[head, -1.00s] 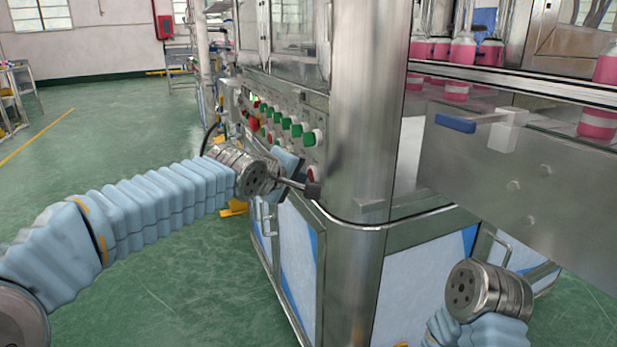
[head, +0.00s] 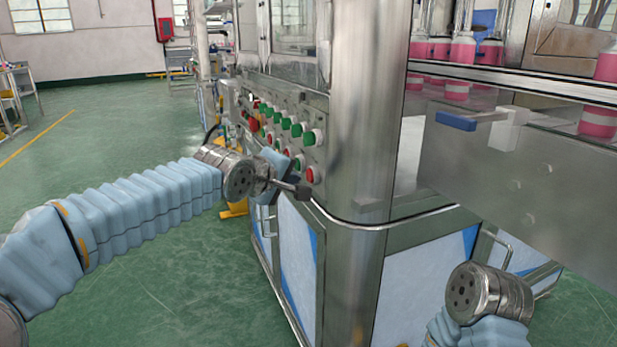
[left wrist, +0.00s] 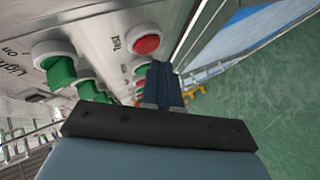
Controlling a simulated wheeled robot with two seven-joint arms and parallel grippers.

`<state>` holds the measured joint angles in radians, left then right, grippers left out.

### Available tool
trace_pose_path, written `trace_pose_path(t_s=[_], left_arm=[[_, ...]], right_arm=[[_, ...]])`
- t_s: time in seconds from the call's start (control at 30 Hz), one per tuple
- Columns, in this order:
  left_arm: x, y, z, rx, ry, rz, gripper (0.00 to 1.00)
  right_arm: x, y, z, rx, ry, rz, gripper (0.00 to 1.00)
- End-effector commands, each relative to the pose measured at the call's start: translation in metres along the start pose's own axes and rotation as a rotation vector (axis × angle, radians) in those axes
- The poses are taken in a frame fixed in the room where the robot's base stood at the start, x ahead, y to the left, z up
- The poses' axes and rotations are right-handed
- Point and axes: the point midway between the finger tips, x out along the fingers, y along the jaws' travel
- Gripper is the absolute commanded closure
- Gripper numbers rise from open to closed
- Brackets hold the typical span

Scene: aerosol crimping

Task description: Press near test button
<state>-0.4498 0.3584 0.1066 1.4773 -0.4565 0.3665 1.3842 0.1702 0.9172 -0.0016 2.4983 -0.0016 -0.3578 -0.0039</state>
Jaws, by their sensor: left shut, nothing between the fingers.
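The near test button is red in a white ring (head: 312,175), at the near lower end of the control panel. In the left wrist view a red button (left wrist: 147,44) stands beside the printed word "Test", apart from the fingers. My left gripper (head: 303,192) is shut and empty, its dark tip just below and left of the near red button in the head view. In the left wrist view its fingers (left wrist: 161,86) partly cover other buttons. Contact with a button cannot be made out. My right wrist shows at the lower right, but its gripper does not.
Green buttons (head: 308,137) line the panel above the red ones. Pink bottles (head: 462,48) stand on the conveyor at right. Open green floor lies left.

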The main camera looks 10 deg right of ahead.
Motion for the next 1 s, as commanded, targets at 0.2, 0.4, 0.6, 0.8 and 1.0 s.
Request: trace_pose_path(t_s=[0.2,0.4,0.6,0.8,1.0], left_arm=[[-0.012,-0.010,-0.010,-0.002,0.002,0.000,1.00],[-0.026,-0.020,-0.020,-0.003,0.002,0.000,1.00],[-0.034,-0.025,-0.025,0.000,0.001,0.000,1.00],[-0.035,-0.025,-0.025,0.000,0.000,0.000,1.00],[-0.034,-0.025,-0.025,0.000,0.000,0.000,1.00]], right_arm=[[0.004,0.002,0.000,0.000,0.000,0.000,0.57],[0.007,0.003,0.000,0.000,0.000,0.000,0.57],[0.008,0.003,0.000,0.000,0.000,0.000,0.57],[0.008,0.003,0.000,0.000,0.000,0.000,0.57],[0.008,0.003,0.000,0.000,0.000,0.000,0.57]])
